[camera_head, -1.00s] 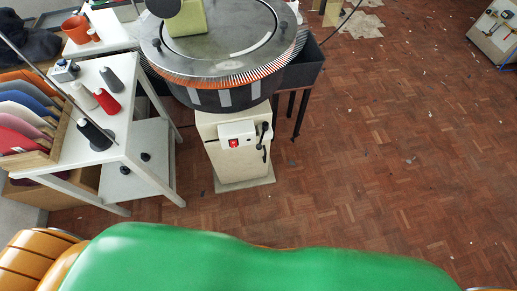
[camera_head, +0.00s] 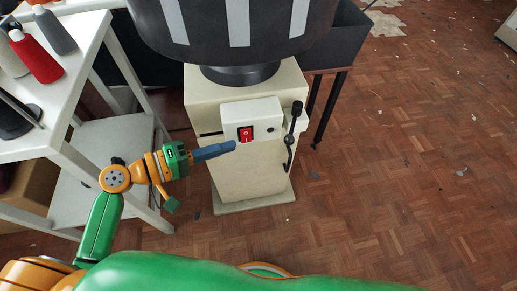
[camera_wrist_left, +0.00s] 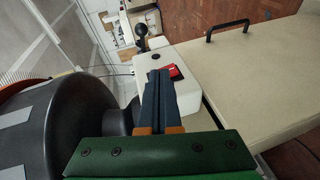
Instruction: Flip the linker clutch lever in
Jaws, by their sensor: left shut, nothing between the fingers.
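The clutch lever (camera_head: 291,137) is black with a round knob at its upper end. It stands near upright at the right side of the white control box (camera_head: 262,113), on the front of the cream pedestal (camera_head: 238,184). Its dark knob (camera_wrist_left: 141,30) shows beyond the box (camera_wrist_left: 195,65) in the left wrist view. My left gripper (camera_head: 234,146) is shut and empty, with blue-grey fingers (camera_wrist_left: 158,78) pointing right. In the head view its tips appear just below the red switch (camera_head: 246,134), left of the lever. Whether they touch the box is unclear. My right gripper is not in view.
The round dark machine body (camera_head: 235,30) overhangs the pedestal. A dark bin (camera_head: 338,40) on thin legs stands behind right. A black handle (camera_wrist_left: 228,30) sits on the pedestal. The floor at right is open.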

